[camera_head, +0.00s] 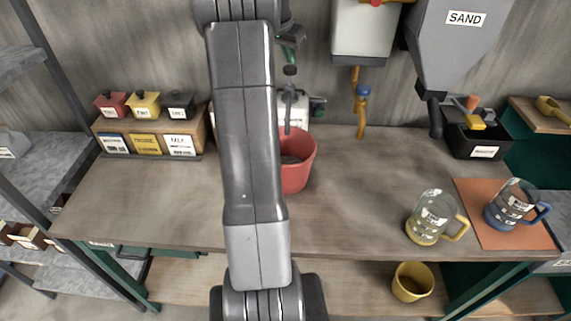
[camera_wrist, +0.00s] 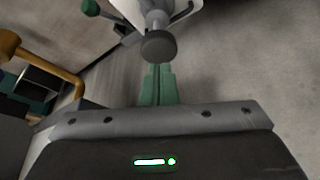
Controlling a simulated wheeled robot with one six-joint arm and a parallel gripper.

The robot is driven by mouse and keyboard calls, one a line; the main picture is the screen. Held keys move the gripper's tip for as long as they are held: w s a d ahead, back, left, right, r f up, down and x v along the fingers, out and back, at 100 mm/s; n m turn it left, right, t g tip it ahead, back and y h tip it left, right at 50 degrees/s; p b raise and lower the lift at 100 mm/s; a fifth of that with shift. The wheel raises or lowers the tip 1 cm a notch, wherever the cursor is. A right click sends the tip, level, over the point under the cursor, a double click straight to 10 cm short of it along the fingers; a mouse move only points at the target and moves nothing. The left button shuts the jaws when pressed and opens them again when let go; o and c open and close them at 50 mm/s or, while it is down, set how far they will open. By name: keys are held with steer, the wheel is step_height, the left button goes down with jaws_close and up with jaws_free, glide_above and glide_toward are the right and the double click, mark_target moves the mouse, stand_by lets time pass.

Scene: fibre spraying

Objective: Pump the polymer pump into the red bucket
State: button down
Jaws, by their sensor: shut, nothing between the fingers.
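The red bucket (camera_head: 299,172) stands upright on the bench, its left side hidden behind my arm. Just behind it is what looks like the polymer pump, a white container (camera_head: 296,104) with a grey stem and a dark round pump head (camera_head: 290,71). My gripper (camera_head: 291,44), with green fingers, is shut and empty above the pump head. In the wrist view the closed fingertips (camera_wrist: 158,68) point at the round pump head (camera_wrist: 159,47). They look very close to it; I cannot tell whether they touch. Part of the white container (camera_wrist: 186,10) shows behind the head.
A wooden rack (camera_head: 205,135) with small lidded boxes is at left. A yellow tap (camera_head: 361,105) and the SAND hopper (camera_head: 452,50) hang at right. A black bin (camera_head: 478,140), a yellow-based jug (camera_head: 433,218) and a blue jug (camera_head: 515,205) on an orange mat (camera_head: 480,215) stand on the right.

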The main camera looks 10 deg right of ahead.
mark_target(289, 68)
steer(key=shift+f, duration=0.1)
steer(key=shift+f+b, duration=1.55)
steer(key=shift+f, duration=0.7)
steer(key=shift+r, duration=0.1)
steer(key=shift+r+p, duration=1.8)
steer(key=shift+r, duration=0.45)
steer(key=shift+r, duration=3)
